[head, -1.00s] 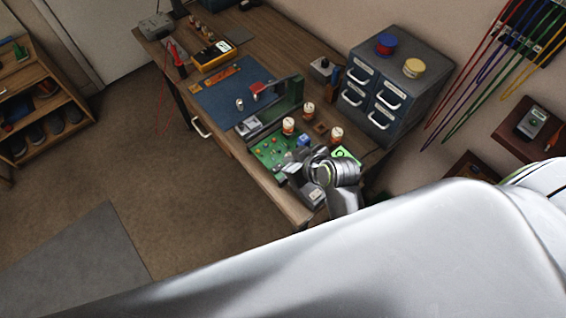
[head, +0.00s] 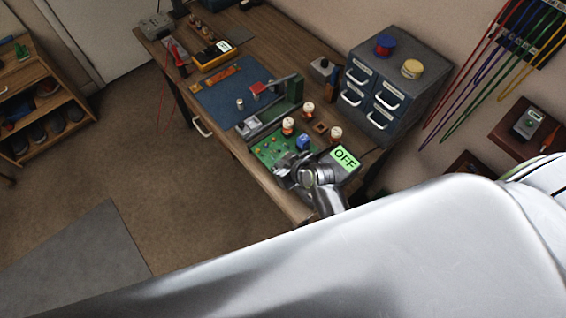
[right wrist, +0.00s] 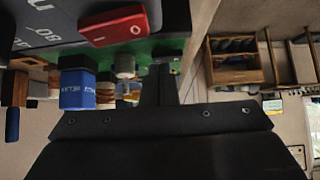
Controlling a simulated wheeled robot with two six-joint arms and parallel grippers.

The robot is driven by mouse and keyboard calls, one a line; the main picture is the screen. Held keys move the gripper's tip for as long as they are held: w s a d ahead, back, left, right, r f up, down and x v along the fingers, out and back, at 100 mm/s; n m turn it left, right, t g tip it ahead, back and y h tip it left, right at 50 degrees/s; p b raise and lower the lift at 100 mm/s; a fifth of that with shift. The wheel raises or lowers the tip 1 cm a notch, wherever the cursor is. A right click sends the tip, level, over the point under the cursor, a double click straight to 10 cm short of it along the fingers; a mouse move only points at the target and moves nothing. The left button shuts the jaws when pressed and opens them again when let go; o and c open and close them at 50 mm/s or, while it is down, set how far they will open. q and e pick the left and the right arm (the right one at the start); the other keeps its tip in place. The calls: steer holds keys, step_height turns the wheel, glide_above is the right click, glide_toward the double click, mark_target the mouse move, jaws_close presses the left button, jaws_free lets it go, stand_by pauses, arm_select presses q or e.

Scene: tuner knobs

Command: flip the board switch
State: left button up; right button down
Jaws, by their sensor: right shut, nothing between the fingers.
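The green circuit board (head: 264,154) lies near the front edge of the workbench. A blue relay block (head: 303,142) stands on it and also shows in the right wrist view (right wrist: 77,88). A red rocker switch (right wrist: 113,25) with a white mark shows at the top of the right wrist view; in the head view I cannot make it out. My right gripper (head: 284,168) is shut and empty over the board's near right part and hides some of it. Its shut fingers (right wrist: 160,84) are close to the switch; I cannot tell if they touch. My left gripper is out of view.
A display reading OFF (head: 345,158) sits right of the board. A drawer cabinet (head: 378,97) is at the back right, and a blue mat (head: 232,102) lies further left.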

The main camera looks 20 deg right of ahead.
steer(key=shift+w+f, duration=0.1)
steer(key=shift+w, duration=0.15)
steer(key=shift+s, duration=0.4)
steer(key=shift+w+a+r, duration=0.1)
steer(key=shift+a+r, duration=0.1)
steer(key=shift+a, duration=0.25)
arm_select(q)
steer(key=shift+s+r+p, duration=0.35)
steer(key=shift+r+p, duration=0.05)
arm_select(e)
steer(key=shift+s+a, duration=0.3)
steer(key=shift+a, duration=0.05)
steer(key=shift+w, duration=0.1)
